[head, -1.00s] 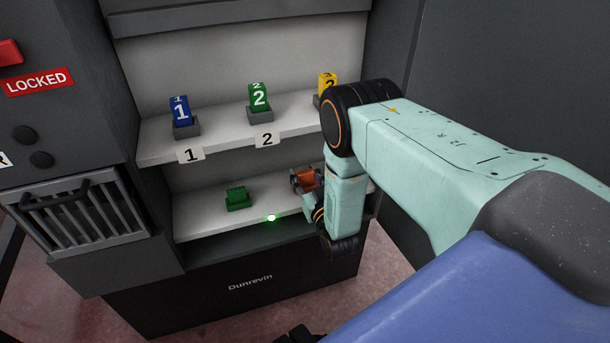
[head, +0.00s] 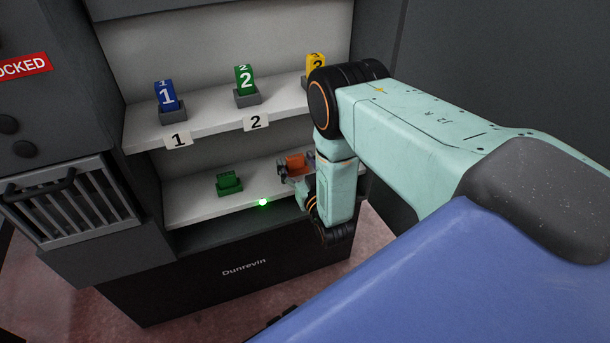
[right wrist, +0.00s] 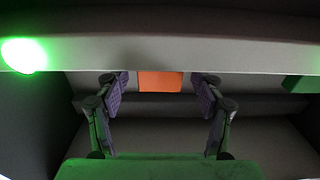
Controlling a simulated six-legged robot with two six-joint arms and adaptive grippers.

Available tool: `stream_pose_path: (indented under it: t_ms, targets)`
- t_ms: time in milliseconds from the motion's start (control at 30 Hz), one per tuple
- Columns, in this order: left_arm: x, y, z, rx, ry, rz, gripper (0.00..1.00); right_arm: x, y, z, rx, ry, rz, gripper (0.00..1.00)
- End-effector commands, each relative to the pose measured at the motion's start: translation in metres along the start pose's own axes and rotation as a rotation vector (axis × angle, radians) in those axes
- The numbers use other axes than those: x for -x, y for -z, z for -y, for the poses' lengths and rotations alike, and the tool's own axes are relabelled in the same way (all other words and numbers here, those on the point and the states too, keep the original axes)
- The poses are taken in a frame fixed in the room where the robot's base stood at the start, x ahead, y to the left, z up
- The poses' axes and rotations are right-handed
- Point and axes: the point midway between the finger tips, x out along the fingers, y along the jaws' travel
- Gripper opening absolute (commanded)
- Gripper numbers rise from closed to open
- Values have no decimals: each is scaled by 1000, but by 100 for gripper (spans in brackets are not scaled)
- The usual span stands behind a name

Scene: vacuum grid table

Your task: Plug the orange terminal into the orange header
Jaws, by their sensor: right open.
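An orange block (head: 296,163) sits on the lower shelf, partly hidden by my right gripper; I cannot tell whether it is the terminal or the header. In the right wrist view the orange block (right wrist: 160,81) shows between the two finger pads, with a gap on each side. My right gripper (right wrist: 161,92) is open and empty. In the head view the right gripper (head: 290,176) is small and mostly covered by my own wrist. No second orange part is clearly seen. My left gripper is not in view.
A green block (head: 229,184) sits left on the lower shelf (head: 195,205). Blue (head: 166,95), green (head: 245,80) and yellow (head: 315,64) numbered blocks stand in grey holders on the upper shelf. A green light (head: 263,202) glows at the lower shelf's front edge.

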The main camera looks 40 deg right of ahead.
Motion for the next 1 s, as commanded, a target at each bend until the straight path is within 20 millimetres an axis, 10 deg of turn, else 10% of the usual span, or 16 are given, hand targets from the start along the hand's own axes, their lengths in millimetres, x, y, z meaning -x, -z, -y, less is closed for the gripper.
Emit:
stream_pose_path:
  t_ms: [500, 1000]
  targets:
    - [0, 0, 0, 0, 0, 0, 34, 95, -1, 0, 0, 0, 3, 68]
    - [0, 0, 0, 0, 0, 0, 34, 107, 0, 0, 0, 0, 0, 68]
